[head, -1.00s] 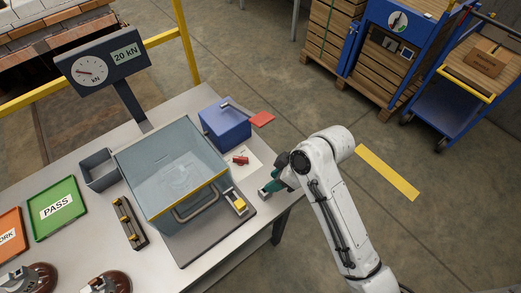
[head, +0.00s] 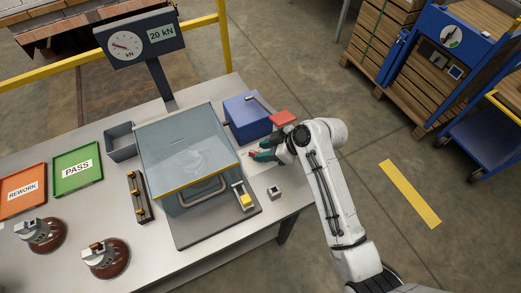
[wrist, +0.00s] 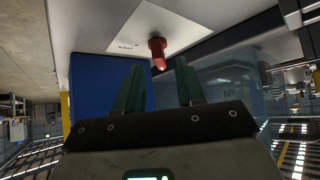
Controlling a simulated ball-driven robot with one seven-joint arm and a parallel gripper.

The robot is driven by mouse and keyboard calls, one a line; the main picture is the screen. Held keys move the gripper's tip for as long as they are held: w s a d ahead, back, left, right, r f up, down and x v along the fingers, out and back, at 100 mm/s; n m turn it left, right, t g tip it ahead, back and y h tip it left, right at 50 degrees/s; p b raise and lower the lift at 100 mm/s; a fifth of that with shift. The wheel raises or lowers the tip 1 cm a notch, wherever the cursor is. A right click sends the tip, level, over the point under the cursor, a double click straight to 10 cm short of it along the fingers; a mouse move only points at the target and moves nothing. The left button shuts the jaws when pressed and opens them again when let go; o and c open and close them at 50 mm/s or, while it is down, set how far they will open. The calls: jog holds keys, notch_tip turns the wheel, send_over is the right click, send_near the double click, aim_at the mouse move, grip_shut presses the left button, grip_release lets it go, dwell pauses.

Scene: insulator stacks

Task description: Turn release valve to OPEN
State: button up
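The release valve is a small red handle (wrist: 157,52) on a white labelled plate (wrist: 122,38); the label is too small to read. In the wrist view it stands just beyond and between the fingertips, with no clear contact. My gripper (wrist: 160,66) has two green fingers spread apart with nothing held between them.
The clear-walled box (head: 180,150) with a handle stands left of my gripper. A blue box (head: 247,118) with a lever and red pad (head: 282,117) stands behind. A small grey block (head: 275,192) sits near the table's right edge. A 20 kN gauge (head: 140,42) stands at the back.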

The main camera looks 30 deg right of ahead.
jog(key=shift+x, duration=1.1)
jog(key=shift+c, duration=0.4)
grip_shut()
